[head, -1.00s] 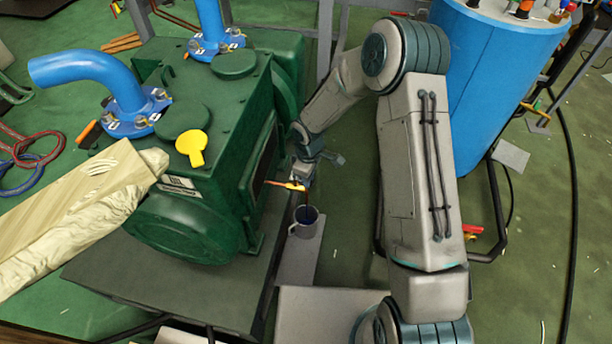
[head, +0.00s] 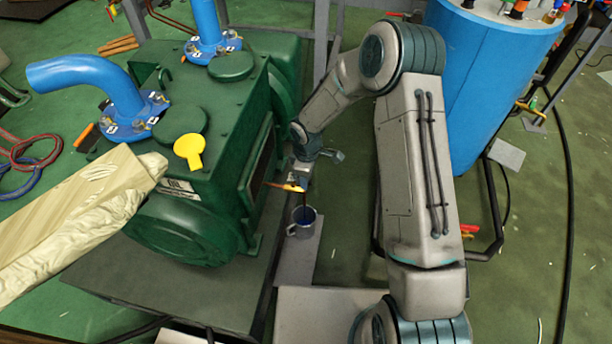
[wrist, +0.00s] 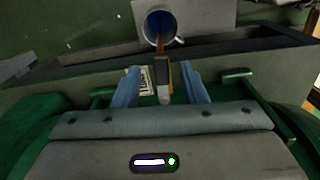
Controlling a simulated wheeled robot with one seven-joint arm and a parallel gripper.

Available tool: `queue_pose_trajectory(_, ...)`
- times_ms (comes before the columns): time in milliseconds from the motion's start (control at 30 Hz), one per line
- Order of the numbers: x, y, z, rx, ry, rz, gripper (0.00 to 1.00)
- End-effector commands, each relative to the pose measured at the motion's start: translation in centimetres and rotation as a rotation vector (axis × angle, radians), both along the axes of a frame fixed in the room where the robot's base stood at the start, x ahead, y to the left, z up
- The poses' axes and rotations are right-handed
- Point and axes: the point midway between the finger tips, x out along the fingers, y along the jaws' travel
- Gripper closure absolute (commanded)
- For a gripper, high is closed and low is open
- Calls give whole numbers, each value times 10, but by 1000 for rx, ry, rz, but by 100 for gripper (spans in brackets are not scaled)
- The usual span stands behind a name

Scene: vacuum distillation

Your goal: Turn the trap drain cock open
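A thin brown spout or stream runs from there toward a grey mug (head: 303,229). The mug also shows in the wrist view (wrist: 180,38).
The mug stands on a narrow grey plate (head: 296,262). The green pump (head: 225,120) with blue pipes (head: 85,70) fills the left. A blue tank (head: 490,85) stands at the right.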

Motion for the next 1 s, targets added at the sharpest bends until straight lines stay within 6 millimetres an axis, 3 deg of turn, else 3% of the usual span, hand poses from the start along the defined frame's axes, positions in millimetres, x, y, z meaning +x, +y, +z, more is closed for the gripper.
queue_pose_trajectory(233,-1,0,1,-1,1,0,62)
queue_pose_trajectory(367,0,0,14,1,-1,0,62)
queue_pose_trajectory(800,0,0,109,1,-2,-1,62)
queue_pose_trajectory(1000,0,-1,133,-1,0,-1,62)
